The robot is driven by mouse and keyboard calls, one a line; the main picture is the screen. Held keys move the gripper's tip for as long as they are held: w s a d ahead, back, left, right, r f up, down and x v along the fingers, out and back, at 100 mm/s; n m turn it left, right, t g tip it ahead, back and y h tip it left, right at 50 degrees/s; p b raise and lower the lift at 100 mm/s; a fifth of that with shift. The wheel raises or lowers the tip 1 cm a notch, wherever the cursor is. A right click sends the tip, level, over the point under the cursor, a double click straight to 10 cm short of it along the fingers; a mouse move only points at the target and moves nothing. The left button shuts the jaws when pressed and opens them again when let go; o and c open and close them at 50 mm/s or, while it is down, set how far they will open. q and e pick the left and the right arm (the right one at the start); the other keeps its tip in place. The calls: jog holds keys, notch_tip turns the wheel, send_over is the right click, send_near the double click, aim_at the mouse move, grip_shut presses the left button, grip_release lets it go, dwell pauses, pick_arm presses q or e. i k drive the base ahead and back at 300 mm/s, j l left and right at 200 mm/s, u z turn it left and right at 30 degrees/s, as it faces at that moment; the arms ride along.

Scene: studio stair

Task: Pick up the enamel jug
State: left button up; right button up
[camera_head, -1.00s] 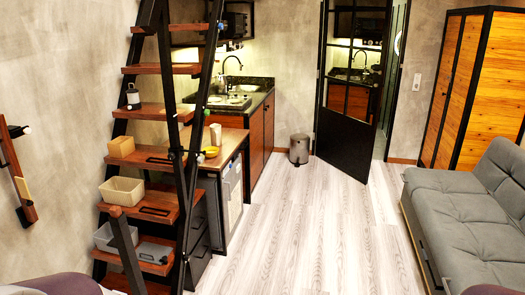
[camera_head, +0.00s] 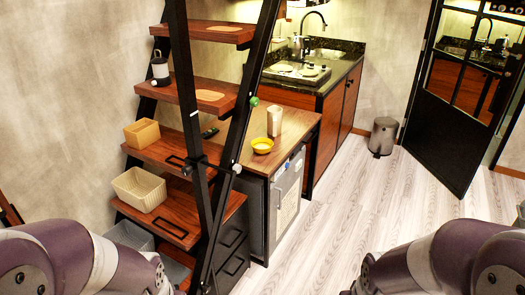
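Purple-grey links of my two arms show at the bottom left and bottom right. Neither gripper is in view.
The black-framed stair (camera_head: 185,100) crosses in front of the wooden counter (camera_head: 292,122). Its treads hold a tan box (camera_head: 142,133) and a cream basket (camera_head: 139,189). A yellow bowl (camera_head: 262,145) is on the counter. A bin (camera_head: 382,137) stands on the otherwise clear floor (camera_head: 345,215).

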aim_at(275, 123)
jog(key=i+l+z, duration=0.35)
jog(key=i, duration=0.15)
jog(key=i+l+z, duration=0.1)
jog(key=i+z, duration=0.2)
jog(key=i, duration=0.25)
jog(key=i+z, duration=0.35)
jog(key=i, duration=0.2)
jog(key=i+u, duration=0.2)
jog(key=i, duration=0.25)
jog(key=i+l+u, duration=0.2)
jog(key=i, duration=0.3)
jog(key=i+l+u, duration=0.2)
jog(key=i, duration=0.25)
jog(key=i+u, duration=0.15)
jog(key=u, duration=0.35)
jog(key=i+l+u, duration=0.1)
jog(key=u, duration=0.35)
jog(key=i+l+u, duration=0.2)
jog(key=u, duration=0.3)
jog(key=i+l+u, duration=0.15)
jog(key=u, duration=0.35)
jog(key=l+u, duration=0.25)
jog(key=u, duration=0.2)
jog(key=i+l+u, duration=0.15)
jog(key=u, duration=0.2)
jog(key=i+l+u, duration=0.1)
jog(key=l+u, duration=0.25)
jog(key=i+l+u, duration=0.1)
jog(key=u, duration=0.25)
